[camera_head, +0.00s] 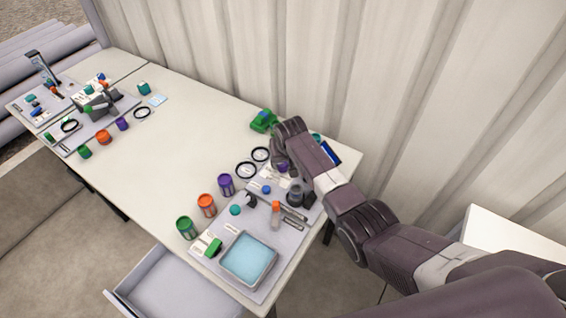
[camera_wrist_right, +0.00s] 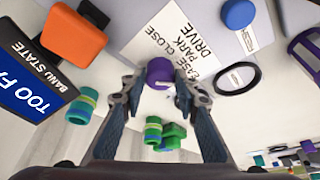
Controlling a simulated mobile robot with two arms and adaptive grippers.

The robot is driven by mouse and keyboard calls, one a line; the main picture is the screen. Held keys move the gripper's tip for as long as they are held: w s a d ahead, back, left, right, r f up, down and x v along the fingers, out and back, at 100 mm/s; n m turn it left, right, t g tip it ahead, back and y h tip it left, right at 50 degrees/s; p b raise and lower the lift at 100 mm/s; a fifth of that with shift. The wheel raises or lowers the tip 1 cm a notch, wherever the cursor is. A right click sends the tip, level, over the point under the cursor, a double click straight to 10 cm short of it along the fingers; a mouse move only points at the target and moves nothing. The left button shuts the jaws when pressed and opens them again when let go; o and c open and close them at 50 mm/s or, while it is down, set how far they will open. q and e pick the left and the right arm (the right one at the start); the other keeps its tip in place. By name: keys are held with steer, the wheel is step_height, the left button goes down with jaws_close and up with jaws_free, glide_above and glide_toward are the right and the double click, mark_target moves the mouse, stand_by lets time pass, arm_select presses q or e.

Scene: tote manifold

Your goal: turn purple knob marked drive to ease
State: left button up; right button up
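The purple knob (camera_wrist_right: 160,72) shows in the right wrist view beside a white label (camera_wrist_right: 172,38) reading DRIVE, with EASE, PARK and CLOSE. In the head view the knob (camera_head: 283,167) is partly hidden by my right gripper (camera_head: 280,157). In the wrist view my right gripper (camera_wrist_right: 158,88) has its two fingers apart, one on each side of the knob. The fingertips are close to its sides; I cannot tell whether they touch. Which word the knob points at is not clear. My left gripper is not in view.
A grey panel (camera_head: 285,232) with a blue tray (camera_head: 248,258) lies near. Green (camera_head: 186,228), orange (camera_head: 207,205) and purple (camera_head: 226,184) jars stand left of it. A green object (camera_head: 264,121) stands behind. A drawer (camera_head: 170,290) is open below. The table middle is clear.

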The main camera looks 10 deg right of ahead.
steer(key=o, duration=0.3)
steer(key=v, duration=1.2)
stand_by(0.5)
